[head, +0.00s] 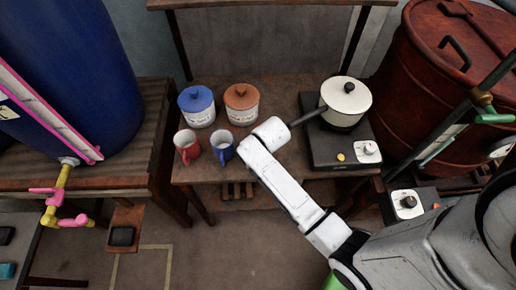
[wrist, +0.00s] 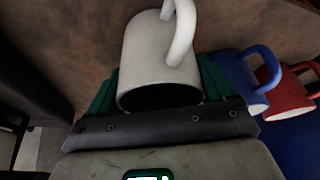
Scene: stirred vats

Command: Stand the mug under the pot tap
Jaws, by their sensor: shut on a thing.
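A white mug (wrist: 150,55) fills the middle of the wrist view, its handle toward the top and its dark mouth facing the palm. My gripper (wrist: 168,82) is shut on it, with a green jaw on each side. In the head view my white arm reaches over the wooden table, and its end hides the gripper and the white mug. A yellow tap with pink handles (head: 60,196) comes off the blue barrel at the left. A green-handled tap (head: 485,105) shows by the red vat at the right. I cannot tell which is the pot tap.
A red mug (head: 187,147) and a blue mug (head: 221,148) stand left of my arm. Behind them are a blue-lidded jar (head: 197,105) and an orange-lidded jar (head: 242,103). A cream pan (head: 345,105) sits on a dark stove (head: 325,150); its handle points toward my arm.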

